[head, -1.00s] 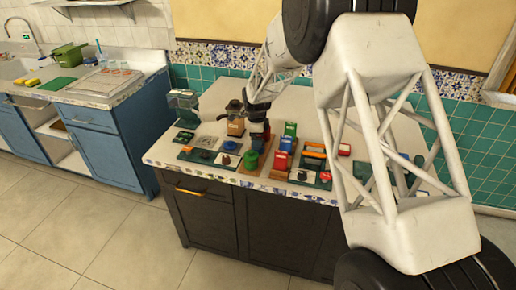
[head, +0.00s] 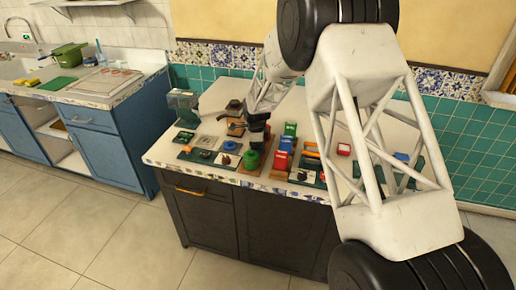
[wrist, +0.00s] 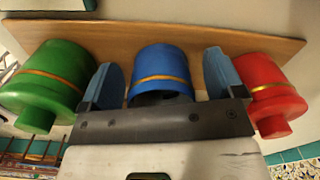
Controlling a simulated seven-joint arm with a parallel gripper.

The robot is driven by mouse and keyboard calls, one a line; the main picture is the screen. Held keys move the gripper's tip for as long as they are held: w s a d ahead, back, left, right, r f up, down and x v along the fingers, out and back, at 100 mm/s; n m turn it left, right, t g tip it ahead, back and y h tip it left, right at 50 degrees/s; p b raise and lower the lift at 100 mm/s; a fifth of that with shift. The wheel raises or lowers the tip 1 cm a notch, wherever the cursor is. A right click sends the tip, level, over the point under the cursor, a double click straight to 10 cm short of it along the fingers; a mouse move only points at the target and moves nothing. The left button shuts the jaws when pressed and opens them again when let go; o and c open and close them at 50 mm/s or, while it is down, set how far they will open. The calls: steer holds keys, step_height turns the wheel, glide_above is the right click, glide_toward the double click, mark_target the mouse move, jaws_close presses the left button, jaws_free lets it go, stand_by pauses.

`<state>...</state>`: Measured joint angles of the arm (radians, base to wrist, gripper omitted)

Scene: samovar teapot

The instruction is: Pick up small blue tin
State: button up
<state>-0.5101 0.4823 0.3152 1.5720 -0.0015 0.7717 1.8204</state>
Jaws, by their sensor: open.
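The small blue tin (wrist: 162,75) has a gold band and stands on a wooden board (wrist: 190,36) in the wrist view, between a green tin (wrist: 48,85) and a red tin (wrist: 272,92). My gripper (wrist: 162,60) is open, with one blue-grey finger on each side of the blue tin. The fingers pass through the gaps beside the green and red tins. I cannot tell whether they touch the blue tin.
Red and blue containers (head: 283,153) and a green box (head: 290,129) stand close to the right of my gripper. A dark-topped item (head: 234,106) stands to its left. Black items on trays (head: 222,159) lie near the front edge.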

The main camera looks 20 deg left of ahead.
steer(key=c, duration=1)
step_height(320, 180, up, 10)
stand_by(0.3)
stand_by(0.5)
